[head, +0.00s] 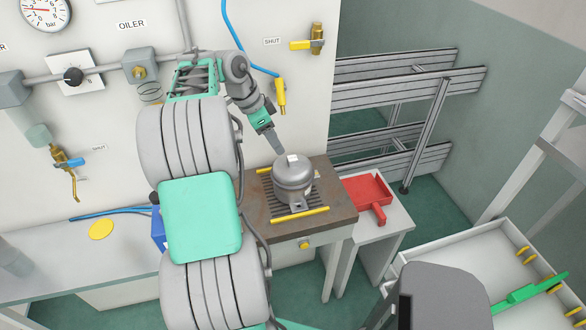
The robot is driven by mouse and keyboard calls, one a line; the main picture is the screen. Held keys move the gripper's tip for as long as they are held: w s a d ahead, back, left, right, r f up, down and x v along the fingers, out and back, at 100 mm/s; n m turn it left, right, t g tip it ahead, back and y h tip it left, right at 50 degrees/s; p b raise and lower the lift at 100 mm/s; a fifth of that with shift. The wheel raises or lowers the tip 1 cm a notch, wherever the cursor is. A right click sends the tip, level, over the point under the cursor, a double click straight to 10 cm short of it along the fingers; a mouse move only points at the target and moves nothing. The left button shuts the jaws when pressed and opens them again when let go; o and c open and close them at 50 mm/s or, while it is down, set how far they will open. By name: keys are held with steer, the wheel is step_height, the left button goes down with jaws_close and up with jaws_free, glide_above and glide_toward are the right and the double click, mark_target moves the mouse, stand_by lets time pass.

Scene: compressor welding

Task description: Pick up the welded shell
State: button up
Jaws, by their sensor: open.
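The welded shell (292,184) is a grey, domed metal can standing upright on a slatted plate on a brown-topped stand (331,214). A small pale patch shows on its top, and a foot bracket shows at its front. My arm reaches in from the bottom left, and its narrow end, my gripper (278,145), points down just above and left of the shell's top. The gripper is open with nothing held in it. Its fingers look edge-on, so the gap between them is not visible. I cannot tell whether the tips touch the shell.
Yellow bars (300,215) edge the slatted plate. A red tray (368,195) sits on a white side table to the right. A white bin (450,250) with a green bar (525,292) is at lower right. A wall panel with valves and hoses stands behind.

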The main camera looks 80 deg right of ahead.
mark_target(292, 157)
steer(key=shift+m, duration=0.5)
steer(key=s+f, duration=0.1)
steer(key=f, duration=0.1)
steer(key=s+d+f, duration=0.1)
steer(key=f, duration=0.1)
steer(key=s+d+f+p, duration=0.1)
steer(key=s+f, duration=0.1)
steer(key=shift+f, duration=0.2)
steer(key=shift+s+d+f, duration=0.1)
steer(key=shift+d+f, duration=0.05)
steer(key=shift+f, duration=0.25)
steer(key=shift+c, duration=0.5)
jaws_close()
steer(key=shift+r, duration=0.15)
